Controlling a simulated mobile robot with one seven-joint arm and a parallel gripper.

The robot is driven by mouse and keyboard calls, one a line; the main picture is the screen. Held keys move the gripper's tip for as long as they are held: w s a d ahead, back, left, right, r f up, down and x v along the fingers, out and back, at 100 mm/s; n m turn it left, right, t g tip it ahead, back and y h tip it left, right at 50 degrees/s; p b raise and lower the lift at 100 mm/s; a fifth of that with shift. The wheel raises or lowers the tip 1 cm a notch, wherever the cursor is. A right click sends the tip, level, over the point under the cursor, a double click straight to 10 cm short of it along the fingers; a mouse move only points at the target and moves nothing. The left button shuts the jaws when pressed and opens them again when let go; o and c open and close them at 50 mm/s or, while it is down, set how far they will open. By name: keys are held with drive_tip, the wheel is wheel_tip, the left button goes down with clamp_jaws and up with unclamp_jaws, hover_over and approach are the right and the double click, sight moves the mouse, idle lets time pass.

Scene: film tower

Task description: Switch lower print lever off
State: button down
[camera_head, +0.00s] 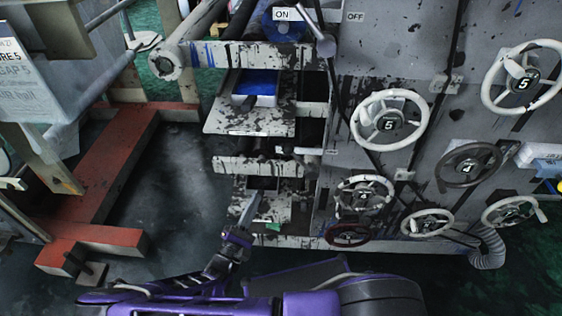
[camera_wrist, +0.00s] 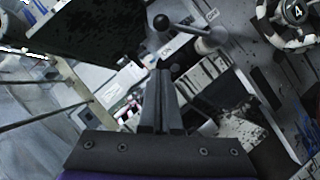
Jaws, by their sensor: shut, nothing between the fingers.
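My gripper (camera_head: 252,208) is low in front of the machine, its closed fingers pointing up toward the lower shelves. In the wrist view its fingers (camera_wrist: 161,78) are together with nothing between them. Ahead of them there is a lever with a black ball knob (camera_wrist: 161,22) on a grey pivot (camera_wrist: 207,42), apart from the fingertips. An ON label (camera_wrist: 168,50) and an OFF label (camera_wrist: 212,15) flank it. This looks like the lower lever; in the head view that area (camera_head: 311,158) is small and its knob is unclear.
An upper lever (camera_head: 318,36) stands between larger ON and OFF labels. Several handwheels (camera_head: 390,120) project from the panel at right. A shelf with a blue tray (camera_head: 254,88) and a lower ledge (camera_head: 258,166) jut out above my gripper. A red floor frame (camera_head: 95,190) lies at left.

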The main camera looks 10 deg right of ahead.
sight(300, 161)
idle(0.3)
drive_tip(key=s+d+r+x, duration=0.1)
drive_tip(key=r+x, duration=0.1)
drive_tip(key=x, duration=1)
drive_tip(key=shift+d, duration=0.3)
drive_tip(key=shift+s+r+m, duration=0.15)
drive_tip(key=shift+r+m, duration=0.15)
drive_tip(key=shift+r, duration=0.1)
